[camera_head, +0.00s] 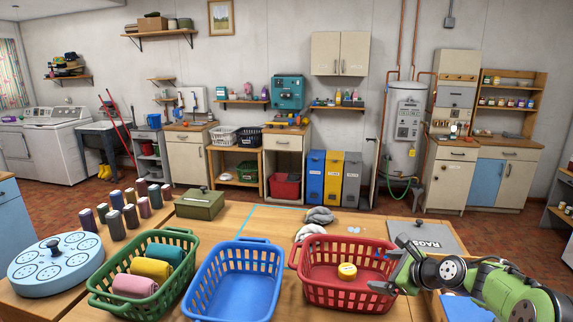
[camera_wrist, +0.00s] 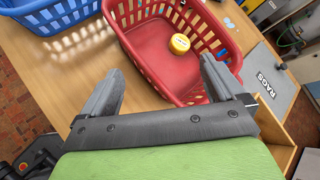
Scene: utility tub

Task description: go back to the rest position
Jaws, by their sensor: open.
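My gripper (camera_wrist: 160,66) is open, its two grey fingers apart with nothing between them in the wrist view. It hangs over the near side of the red basket (camera_wrist: 140,50). In the head view my green arm reaches in from the right, and the basket (camera_head: 345,302) stands just left of its end.
An empty blue basket (camera_head: 236,280) and a green basket (camera_head: 178,236) with rolled towels stand to the left. A grey RAGS lid (camera_head: 440,238) lies behind my arm. Grey cloths (camera_head: 319,214) lie on the table. A round blue holder (camera_head: 58,267) and several spools fill the left.

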